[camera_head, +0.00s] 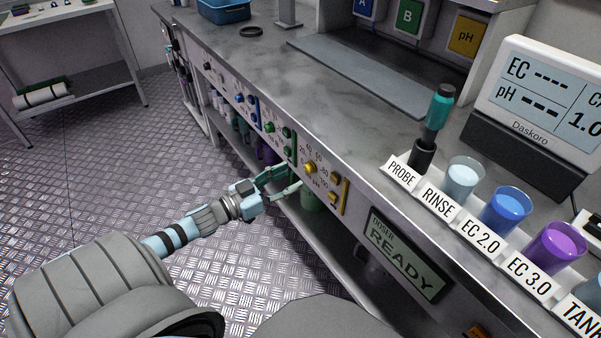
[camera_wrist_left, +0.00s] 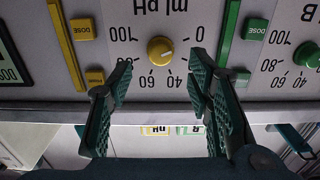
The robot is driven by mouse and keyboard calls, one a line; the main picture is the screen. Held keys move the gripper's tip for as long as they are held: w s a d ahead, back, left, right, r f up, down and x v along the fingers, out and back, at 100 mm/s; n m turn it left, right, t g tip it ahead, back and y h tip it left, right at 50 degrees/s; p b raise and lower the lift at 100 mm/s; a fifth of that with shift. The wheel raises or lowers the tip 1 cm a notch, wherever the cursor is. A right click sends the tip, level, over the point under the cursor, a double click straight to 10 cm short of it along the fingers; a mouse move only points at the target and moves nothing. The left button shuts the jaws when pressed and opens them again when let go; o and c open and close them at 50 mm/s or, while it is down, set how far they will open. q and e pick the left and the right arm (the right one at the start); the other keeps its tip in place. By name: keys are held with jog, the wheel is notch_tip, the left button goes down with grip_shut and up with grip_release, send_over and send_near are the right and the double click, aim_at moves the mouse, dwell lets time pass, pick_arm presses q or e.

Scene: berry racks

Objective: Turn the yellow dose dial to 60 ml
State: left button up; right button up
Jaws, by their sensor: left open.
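The yellow dose dial (camera_wrist_left: 160,50) is a round knob on the panel marked "ml pH", shown upside down in the left wrist view. Its scale runs from 0 to 100, with the 60 mark on the gripper's side. A small pale mark shows on the knob's upper right, towards the 0 side. The dial (camera_head: 310,168) also shows in the head view. My left gripper (camera_wrist_left: 160,72) is open, its green fingers spread to either side below the dial. It appears short of the knob, with nothing between the fingers. It also shows in the head view (camera_head: 289,180). My right gripper is not in view.
Yellow dose buttons (camera_wrist_left: 82,30) sit beside the dial. A green dial (camera_wrist_left: 306,54) and green button (camera_wrist_left: 255,30) are on the neighbouring panel. The doser display (camera_head: 405,250) reads READY. Cups (camera_head: 505,209) and a meter (camera_head: 545,100) stand on the counter above. The floor is clear.

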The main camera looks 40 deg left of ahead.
aim_at(306, 170)
pick_arm(q)
jog(key=x, duration=0.3)
jog(key=shift+w+d+b, duration=0.1)
jog(key=shift+w+b, duration=0.2)
jog(key=shift+w, duration=0.05)
jog(key=shift+w+d, duration=0.1)
jog(key=shift+w, duration=0.4)
grip_shut()
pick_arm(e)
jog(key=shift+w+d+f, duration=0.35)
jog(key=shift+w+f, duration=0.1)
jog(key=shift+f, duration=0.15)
